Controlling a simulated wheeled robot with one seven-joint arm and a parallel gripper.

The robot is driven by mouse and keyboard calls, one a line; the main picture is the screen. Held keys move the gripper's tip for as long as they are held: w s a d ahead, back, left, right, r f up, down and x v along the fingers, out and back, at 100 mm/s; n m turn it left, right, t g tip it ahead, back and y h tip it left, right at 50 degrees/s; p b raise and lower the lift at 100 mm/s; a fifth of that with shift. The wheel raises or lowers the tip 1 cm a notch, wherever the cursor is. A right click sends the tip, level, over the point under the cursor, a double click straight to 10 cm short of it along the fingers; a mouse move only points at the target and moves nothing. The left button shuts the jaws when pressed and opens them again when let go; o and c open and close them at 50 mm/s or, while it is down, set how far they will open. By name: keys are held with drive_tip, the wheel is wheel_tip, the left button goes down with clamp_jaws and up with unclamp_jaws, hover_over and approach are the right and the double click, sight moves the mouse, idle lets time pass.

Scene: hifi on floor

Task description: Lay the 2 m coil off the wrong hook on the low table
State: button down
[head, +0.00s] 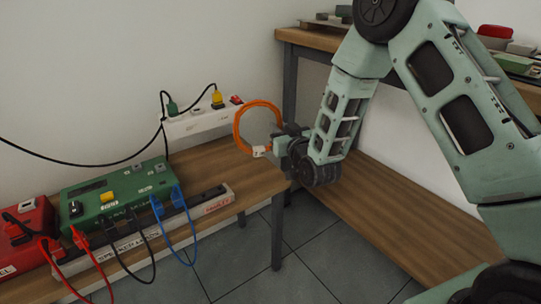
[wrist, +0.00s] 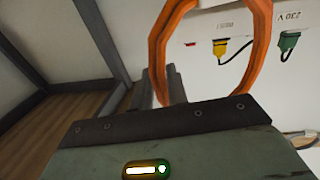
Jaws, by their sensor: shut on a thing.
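An orange cable coil (head: 239,125) with a small white tag stands upright in my gripper (head: 283,143). In the head view it is above the right end of the low wooden table (head: 225,164), in front of the white power strip. The gripper is shut on the lower right part of the coil, near the tag. The fingertips are small and partly hidden in the head view. In the wrist view the orange coil (wrist: 158,60) rises as a loop beyond the dark gripper edge. I cannot see the hooks.
A white power strip (head: 200,121) with green and yellow plugs is at the wall. A green box (head: 122,195) and a red box (head: 25,222) with leads stand on the table's left part. A labelled rail (head: 217,203) lies along the front. A taller bench (head: 310,38) stands behind right.

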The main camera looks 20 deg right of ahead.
drive_tip(key=shift+f+b, duration=0.8)
drive_tip(key=shift+f, duration=1.8)
drive_tip(key=shift+f, duration=0.25)
drive_tip(key=c, duration=1.4)
unclamp_jaws()
drive_tip(key=shift+r, duration=0.15)
